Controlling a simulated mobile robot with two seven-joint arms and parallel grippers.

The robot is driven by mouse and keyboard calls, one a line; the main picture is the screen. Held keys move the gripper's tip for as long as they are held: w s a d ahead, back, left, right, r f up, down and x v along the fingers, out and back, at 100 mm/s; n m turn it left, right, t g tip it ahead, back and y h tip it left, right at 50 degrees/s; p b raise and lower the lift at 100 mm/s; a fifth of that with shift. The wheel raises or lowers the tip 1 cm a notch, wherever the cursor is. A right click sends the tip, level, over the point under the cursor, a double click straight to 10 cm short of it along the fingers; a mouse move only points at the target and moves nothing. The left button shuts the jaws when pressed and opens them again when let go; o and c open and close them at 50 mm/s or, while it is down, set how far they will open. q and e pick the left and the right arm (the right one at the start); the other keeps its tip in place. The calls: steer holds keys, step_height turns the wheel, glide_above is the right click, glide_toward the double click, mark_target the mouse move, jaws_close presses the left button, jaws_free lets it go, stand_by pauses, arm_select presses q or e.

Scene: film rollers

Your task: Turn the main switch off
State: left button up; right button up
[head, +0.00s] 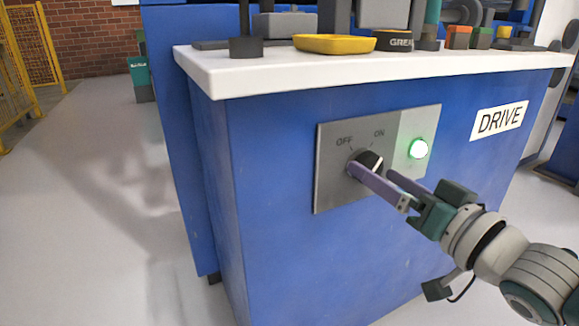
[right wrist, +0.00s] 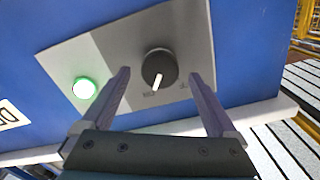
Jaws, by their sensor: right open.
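The main switch is a round black knob (head: 370,160) on a grey plate (head: 335,188) with OFF marked at upper left and ON at upper right. In the right wrist view, upside down, the knob (right wrist: 160,66) has a white pointer line aimed towards the label on the lamp side, which is ON. A green lamp (head: 418,148) glows beside it. My right gripper (head: 372,172) is open, its two purple fingers on either side of the knob. In the right wrist view (right wrist: 159,76) gaps show between knob and fingers. My left gripper is out of view.
The plate is on a blue cabinet (head: 270,240) with a DRIVE label (head: 499,120). A white worktop (head: 300,68) juts out above, holding a yellow tray (head: 334,44) and other items. Yellow fencing (head: 38,45) stands at far left. The floor at left is clear.

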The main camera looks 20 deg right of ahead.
steer(key=shift+w, duration=0.6)
steer(key=c, duration=1.4)
